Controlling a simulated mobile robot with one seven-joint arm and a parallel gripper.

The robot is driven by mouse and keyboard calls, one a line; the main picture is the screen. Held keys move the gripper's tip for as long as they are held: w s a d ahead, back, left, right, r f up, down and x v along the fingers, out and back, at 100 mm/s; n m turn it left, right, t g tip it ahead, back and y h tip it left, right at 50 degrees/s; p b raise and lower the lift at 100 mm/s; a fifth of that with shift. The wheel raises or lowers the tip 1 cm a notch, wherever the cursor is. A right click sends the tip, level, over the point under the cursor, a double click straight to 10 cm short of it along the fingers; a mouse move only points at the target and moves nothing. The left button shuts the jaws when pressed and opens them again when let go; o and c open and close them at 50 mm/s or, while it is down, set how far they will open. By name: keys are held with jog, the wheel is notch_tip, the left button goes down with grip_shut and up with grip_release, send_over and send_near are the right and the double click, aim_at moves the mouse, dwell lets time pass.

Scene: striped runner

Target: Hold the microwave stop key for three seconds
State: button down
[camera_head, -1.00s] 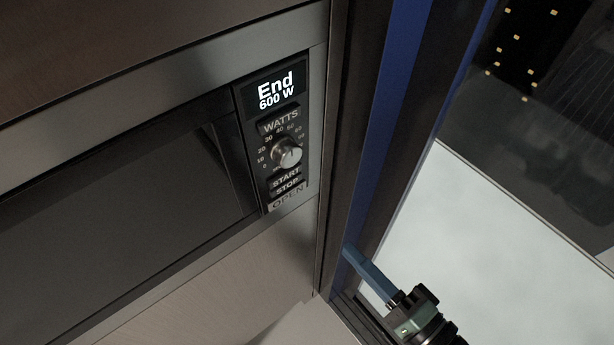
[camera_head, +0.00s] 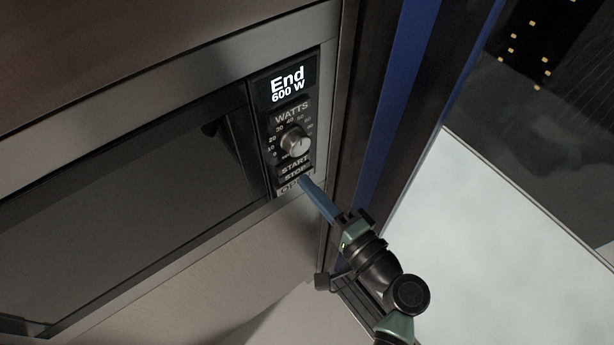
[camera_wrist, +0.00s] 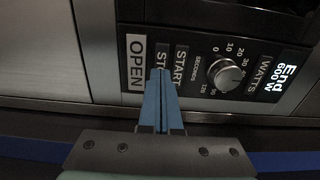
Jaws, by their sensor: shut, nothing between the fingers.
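The microwave (camera_head: 130,190) is built into the cabinet, and its control panel (camera_head: 265,135) is at its right end. The display (camera_head: 287,84) reads "End 600 W". The stop key (camera_head: 294,178) lies below the start key (camera_head: 294,168) and above the open key (camera_head: 285,189). My gripper (camera_head: 304,182) is shut and empty, with its blue fingertips at the right end of the stop key. In the wrist view the fingertips (camera_wrist: 160,75) overlap the stop key (camera_wrist: 161,54) and hide part of its label. I cannot tell whether they touch it.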

jog(key=shift+w+a, duration=0.4)
jog(key=shift+w, duration=0.2)
